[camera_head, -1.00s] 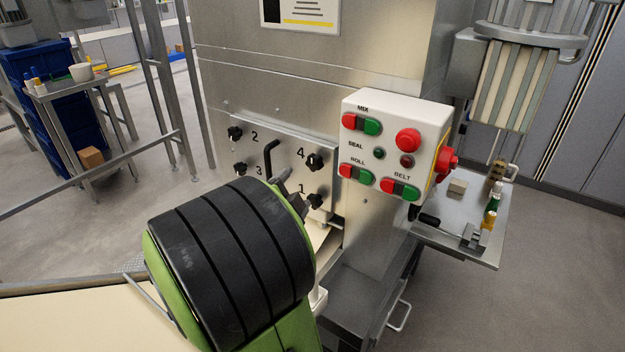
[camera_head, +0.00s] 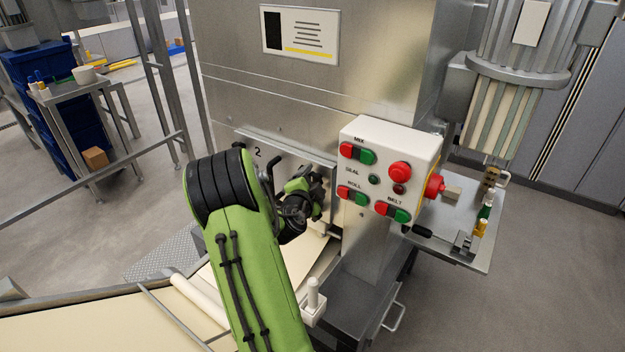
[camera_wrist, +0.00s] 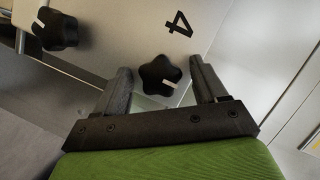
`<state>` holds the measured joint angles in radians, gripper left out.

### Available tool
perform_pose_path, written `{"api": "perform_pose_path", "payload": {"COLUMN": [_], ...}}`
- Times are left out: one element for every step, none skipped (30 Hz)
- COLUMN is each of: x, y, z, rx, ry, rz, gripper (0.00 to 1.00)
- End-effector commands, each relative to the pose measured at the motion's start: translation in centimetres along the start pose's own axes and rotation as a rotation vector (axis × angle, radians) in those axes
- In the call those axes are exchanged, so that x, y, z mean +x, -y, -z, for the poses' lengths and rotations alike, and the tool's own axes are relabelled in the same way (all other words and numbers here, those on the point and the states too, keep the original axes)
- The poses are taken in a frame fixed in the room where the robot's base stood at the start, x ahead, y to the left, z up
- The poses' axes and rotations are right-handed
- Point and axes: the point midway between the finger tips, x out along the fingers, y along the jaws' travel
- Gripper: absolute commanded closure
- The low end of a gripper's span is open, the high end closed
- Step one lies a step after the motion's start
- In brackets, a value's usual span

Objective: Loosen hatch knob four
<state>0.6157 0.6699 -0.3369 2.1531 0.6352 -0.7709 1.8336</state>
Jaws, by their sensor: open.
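The hatch plate (camera_head: 285,147) is on the front of the steel machine. In the wrist view, hatch knob four (camera_wrist: 160,76), a black star-shaped knob with a white mark, sits by a black "4" (camera_wrist: 179,24). My gripper (camera_wrist: 162,70) is open, with one finger on each side of the knob. I see a gap at each finger, and cannot tell how deep the knob lies between them. A second black knob (camera_wrist: 55,28) is at the upper left. In the head view, my arm and gripper (camera_head: 318,184) hide knob four.
A white control box (camera_head: 385,165) with red and green buttons juts out right of the hatch, close to my gripper. A small side table (camera_head: 455,240) is at the right. A pale belt (camera_head: 190,325) runs below the hatch.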

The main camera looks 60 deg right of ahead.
Motion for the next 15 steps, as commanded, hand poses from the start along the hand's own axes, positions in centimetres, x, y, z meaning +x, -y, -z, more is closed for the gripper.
{"api": "perform_pose_path", "payload": {"x": [0.00,-0.01,-0.01,-0.02,-0.02,-0.03,-0.03,-0.03,-0.04,-0.04,-0.04,-0.05,-0.05,-0.05,-0.05], "y": [-0.03,-0.04,-0.04,-0.04,-0.04,-0.04,-0.04,-0.04,-0.03,-0.03,-0.03,-0.04,-0.04,-0.04,-0.04], "z": [-0.04,-0.04,-0.05,-0.05,-0.05,-0.04,-0.04,-0.04,-0.04,-0.04,-0.04,-0.04,-0.04,-0.04,-0.04], "rx": [0.000,0.000,0.000,0.000,0.000,0.000,0.000,0.000,0.000,0.000,0.000,0.000,0.000,0.000,0.000], "ry": [0.000,0.000,0.000,0.000,0.000,0.000,0.000,0.000,0.000,0.000,0.000,0.000,0.000,0.000,0.000], "rz": [0.000,0.000,0.000,0.000,0.000,0.000,0.000,0.000,0.000,0.000,0.000,0.000,0.000,-0.001,-0.001], "gripper": [0.29,0.29,0.29,0.29,0.33,0.39,0.44,0.48,0.55,0.59,0.64,0.70,0.74,0.79,0.84]}}
